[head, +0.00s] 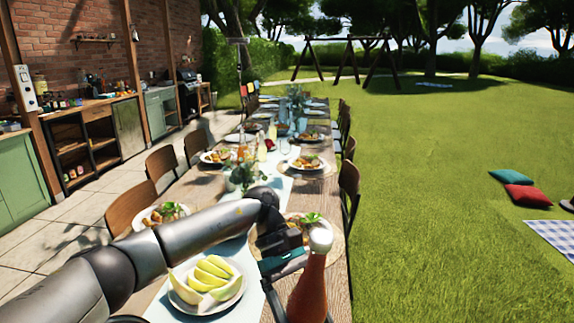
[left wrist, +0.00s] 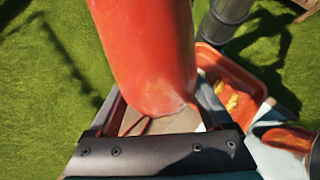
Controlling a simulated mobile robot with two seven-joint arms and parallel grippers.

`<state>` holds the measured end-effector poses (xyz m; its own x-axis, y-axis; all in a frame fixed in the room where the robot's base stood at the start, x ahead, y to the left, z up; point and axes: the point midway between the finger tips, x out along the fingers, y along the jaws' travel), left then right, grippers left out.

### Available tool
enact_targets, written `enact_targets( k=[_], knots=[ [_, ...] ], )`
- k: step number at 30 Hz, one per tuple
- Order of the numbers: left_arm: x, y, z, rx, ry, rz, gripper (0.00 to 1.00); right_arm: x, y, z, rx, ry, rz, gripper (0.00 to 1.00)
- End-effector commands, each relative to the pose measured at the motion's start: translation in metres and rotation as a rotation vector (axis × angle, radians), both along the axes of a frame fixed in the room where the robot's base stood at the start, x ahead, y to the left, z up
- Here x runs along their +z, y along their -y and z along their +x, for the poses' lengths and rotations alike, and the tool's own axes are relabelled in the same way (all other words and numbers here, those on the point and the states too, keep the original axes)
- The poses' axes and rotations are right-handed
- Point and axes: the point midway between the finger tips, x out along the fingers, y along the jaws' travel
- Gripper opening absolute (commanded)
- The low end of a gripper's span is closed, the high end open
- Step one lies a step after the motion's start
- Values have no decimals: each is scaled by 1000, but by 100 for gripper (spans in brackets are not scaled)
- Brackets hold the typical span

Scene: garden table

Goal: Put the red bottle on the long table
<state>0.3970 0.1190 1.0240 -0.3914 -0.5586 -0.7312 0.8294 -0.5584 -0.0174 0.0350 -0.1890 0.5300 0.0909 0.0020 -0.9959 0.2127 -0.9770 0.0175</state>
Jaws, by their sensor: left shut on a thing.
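The red bottle (head: 308,290) has a white cap and stands roughly upright, slightly tilted, at the bottom of the head view. My left gripper (head: 285,262) is shut on it. In the left wrist view the bottle (left wrist: 150,60) fills the middle between the fingers, with grass around it. The long table (head: 322,190) is wooden with a pale blue runner and stretches away from me. The bottle overlaps its near right part in the head view; I cannot tell whether it is over the tabletop. My right gripper is not in view.
A plate of melon slices (head: 207,280) lies at the table's near end. Another food plate (head: 300,220) lies just behind the gripper. More plates, glasses and a plant (head: 245,175) crowd the table. Chairs (head: 348,190) line both sides. Open lawn (head: 440,200) lies right.

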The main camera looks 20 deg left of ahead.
Motion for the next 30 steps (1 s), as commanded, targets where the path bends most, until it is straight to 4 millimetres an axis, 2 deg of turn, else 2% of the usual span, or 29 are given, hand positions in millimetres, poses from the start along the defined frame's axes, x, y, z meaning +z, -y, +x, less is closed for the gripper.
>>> enact_targets(
  k=[8, 16, 24, 30],
  knots=[
    [-8, -9, 16, 445, -6, -36, 0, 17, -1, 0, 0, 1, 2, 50],
    [-9, -32, 32, 845, 2, -67, 0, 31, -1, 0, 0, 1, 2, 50],
    [5, -63, 45, 1207, 26, -105, 0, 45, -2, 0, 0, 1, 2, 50],
    [19, -78, 50, 1369, 42, -130, 0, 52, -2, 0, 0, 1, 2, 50]
  ],
)
